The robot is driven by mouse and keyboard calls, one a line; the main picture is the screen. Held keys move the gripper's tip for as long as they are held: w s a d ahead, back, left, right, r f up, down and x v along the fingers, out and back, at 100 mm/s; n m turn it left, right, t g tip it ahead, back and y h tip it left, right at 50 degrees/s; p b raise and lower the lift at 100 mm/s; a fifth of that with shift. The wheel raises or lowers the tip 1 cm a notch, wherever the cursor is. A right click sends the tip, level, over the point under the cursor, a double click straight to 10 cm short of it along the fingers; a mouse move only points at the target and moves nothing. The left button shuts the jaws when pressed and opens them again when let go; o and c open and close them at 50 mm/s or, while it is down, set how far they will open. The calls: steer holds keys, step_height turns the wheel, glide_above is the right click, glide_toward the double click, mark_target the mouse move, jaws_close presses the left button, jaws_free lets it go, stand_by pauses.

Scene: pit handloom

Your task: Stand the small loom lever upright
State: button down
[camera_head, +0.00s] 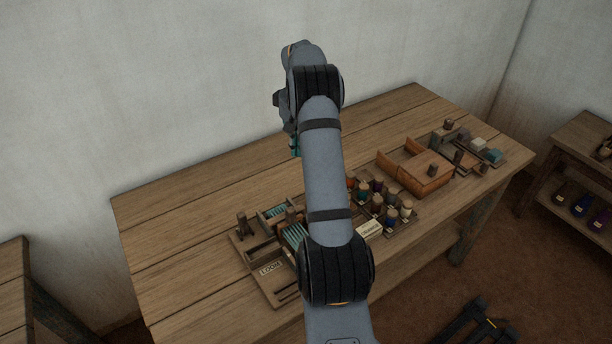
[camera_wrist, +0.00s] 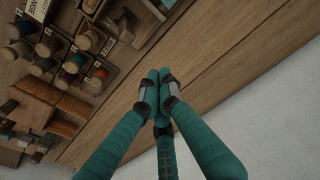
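The small loom (camera_head: 262,278), a wooden board labelled LOOM with teal threads, lies at the front left of the table in the head view. Short wooden posts (camera_head: 242,224) stand on it; I cannot tell which part is the small lever, and my arm hides the loom's right side. My gripper (camera_wrist: 157,82) has teal fingers whose tips meet in the wrist view, with nothing seen between them. In the head view my gripper (camera_head: 295,146) is mostly behind my arm, above the back of the table and apart from the loom.
Thread spools (camera_head: 377,202) stand in a rack right of the loom; they also show in the wrist view (camera_wrist: 75,62). An orange-brown box (camera_head: 427,182) and a tray of small blocks (camera_head: 478,146) are farther right. The table's back strip (camera_head: 210,190) is bare, beside the wall.

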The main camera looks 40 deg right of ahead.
step_height(320, 180, down, 9)
steer(key=s+p, duration=0.3)
steer(key=p, duration=0.1)
steer(key=shift+n, duration=0.4)
steer(key=shift+s, duration=0.1)
